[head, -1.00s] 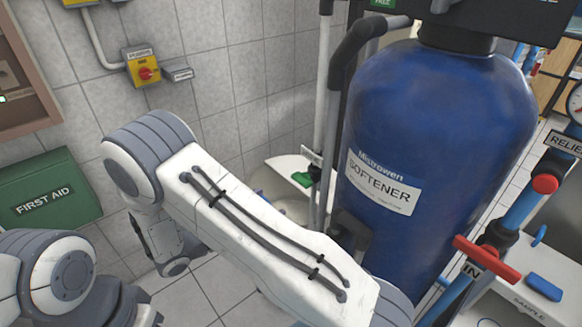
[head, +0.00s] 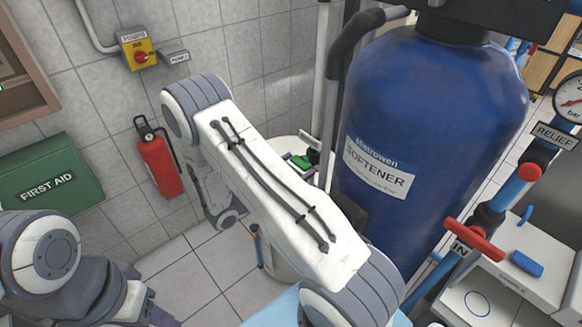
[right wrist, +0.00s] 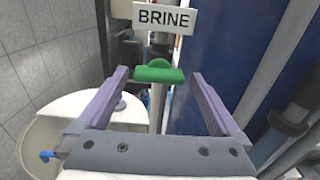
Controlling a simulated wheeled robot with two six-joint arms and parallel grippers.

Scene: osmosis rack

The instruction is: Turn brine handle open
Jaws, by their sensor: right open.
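The green brine handle (right wrist: 158,73) is in the right wrist view, lying crosswise on a grey pipe below a white BRINE sign (right wrist: 163,17). In the head view the green handle (head: 303,160) shows small, just left of the blue softener tank. My right gripper (right wrist: 160,77) is open, its two purple fingers on either side of the handle in the picture, with gaps to both. I cannot tell how far its tips are from the handle. In the head view my right arm hides most of this gripper.
The blue softener tank (head: 430,120) stands close on the right. A white round tub (right wrist: 75,125) lies below left in the right wrist view. A red inlet handle (head: 474,240) is at right.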

